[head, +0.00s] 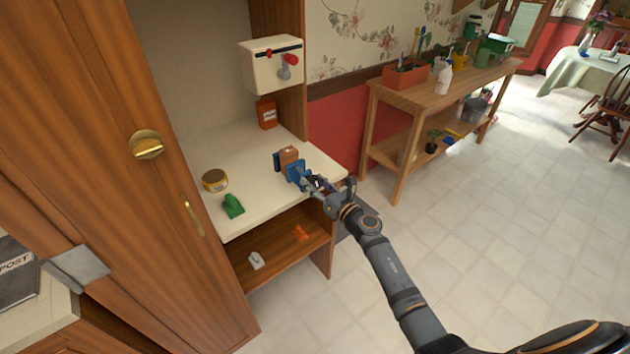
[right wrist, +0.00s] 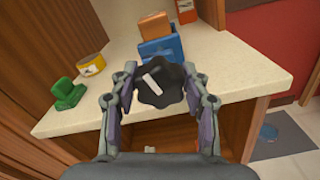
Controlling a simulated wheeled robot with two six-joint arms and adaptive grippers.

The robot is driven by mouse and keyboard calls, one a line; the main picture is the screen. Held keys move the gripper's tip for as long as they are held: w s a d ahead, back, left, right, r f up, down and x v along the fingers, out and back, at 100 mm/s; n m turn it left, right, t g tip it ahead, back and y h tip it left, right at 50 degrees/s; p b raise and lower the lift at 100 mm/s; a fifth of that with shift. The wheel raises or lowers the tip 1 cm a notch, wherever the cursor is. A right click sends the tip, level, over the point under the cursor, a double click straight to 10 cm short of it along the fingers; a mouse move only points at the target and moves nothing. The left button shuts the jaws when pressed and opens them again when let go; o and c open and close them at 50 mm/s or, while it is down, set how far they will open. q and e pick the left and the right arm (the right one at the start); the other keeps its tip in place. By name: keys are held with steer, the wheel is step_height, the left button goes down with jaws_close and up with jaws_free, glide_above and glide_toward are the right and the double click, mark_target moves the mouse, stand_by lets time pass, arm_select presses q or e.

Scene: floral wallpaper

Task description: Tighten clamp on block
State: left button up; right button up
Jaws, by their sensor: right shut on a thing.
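A blue clamp (head: 296,172) stands on the cream counter with a brown wooden block (head: 288,155) between its jaws. In the right wrist view the clamp (right wrist: 162,49) is beyond my fingers, and the block (right wrist: 155,25) shows above and behind its blue front. The clamp's dark lobed knob (right wrist: 158,83) faces me and carries a white mark. My right gripper (right wrist: 159,88) has its two fingers on either side of the knob and is shut on it. It also shows in the head view (head: 318,184) at the clamp's near right side. My left gripper is not in view.
A yellow-brown tin (head: 215,180) and a green tool (head: 233,206) sit on the counter (head: 254,196) left of the clamp. A cabinet door (head: 125,120) bounds the left. The lower shelf holds small items.

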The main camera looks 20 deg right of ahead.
steer(key=m+p, duration=0.3)
steer(key=m, duration=0.4)
steer(key=m+p, duration=0.3)
steer(key=m, duration=0.3)
steer(key=shift+m, duration=0.4)
steer(key=m+p, duration=0.2)
steer(key=m, duration=0.1)
steer(key=shift+m, duration=0.3)
steer(key=m+p, duration=0.1)
steer(key=m, duration=0.2)
steer(key=shift+f+m+p, duration=0.1)
steer(key=shift+m+p, duration=0.2)
steer(key=m+p, duration=0.1)
steer(key=m, duration=0.3)
steer(key=shift+f+m+p, duration=0.15)
steer(key=shift+m+p, duration=0.3)
steer(key=shift+m, duration=0.35)
steer(key=shift+m, duration=0.3)
steer(key=o, duration=1.2)
steer(key=shift+c, duration=0.2)
